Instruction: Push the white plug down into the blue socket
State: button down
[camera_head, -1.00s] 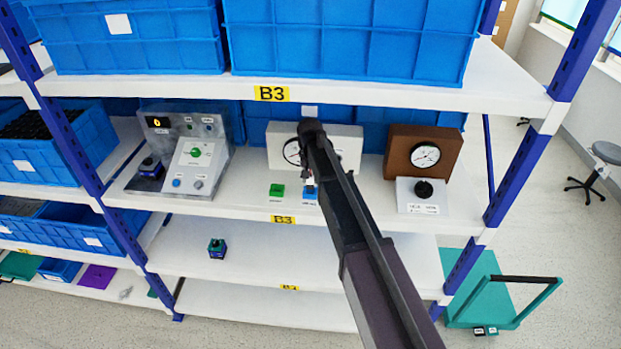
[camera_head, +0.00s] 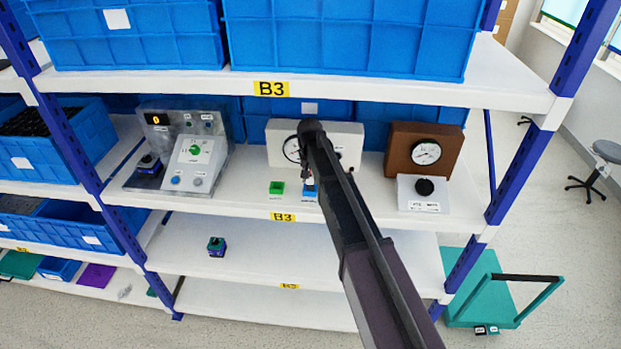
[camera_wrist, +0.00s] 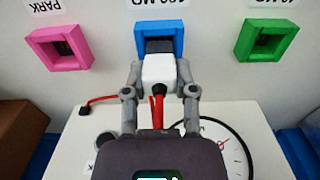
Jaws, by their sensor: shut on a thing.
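My gripper (camera_wrist: 160,76) is shut on the white plug (camera_wrist: 158,71), with a finger on each side of it. A red cable runs from the plug back toward my wrist. The blue socket (camera_wrist: 177,29) is a square frame with a dark opening, directly beyond the plug in the wrist view. The plug's far end overlaps the socket's near edge there; I cannot tell whether it has entered. In the head view my gripper (camera_head: 309,178) is at the blue socket (camera_head: 310,193), and my arm hides part of the area. The plug is too small to judge there.
A pink socket (camera_wrist: 38,50) and a green socket (camera_wrist: 283,42) flank the blue one. A white box with a dial (camera_head: 277,146) stands behind on the shelf. A grey console (camera_head: 222,160) is left, a brown gauge box (camera_head: 398,152) right. The upper shelf (camera_head: 200,84) hangs above.

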jog(key=shift+f+b, duration=1)
jog(key=shift+f, duration=0.05)
jog(key=shift+c, duration=1.7)
grip_release()
jog(key=shift+r, duration=0.25)
notch_tip(320, 180, up, 9)
jog(key=p, duration=0.9)
jog(key=shift+w+f, duration=0.1)
jog(key=shift+f, duration=0.1)
jog(key=s+d+f+b, duration=0.6)
jog(key=s+d, duration=0.6)
jog(key=s, duration=0.1)
jog(key=s+d+f+b, duration=0.7)
jog(key=s+d, duration=0.4)
jog(key=s, duration=0.2)
jog(key=shift+d, duration=0.4)
jog(key=shift+f, duration=0.1)
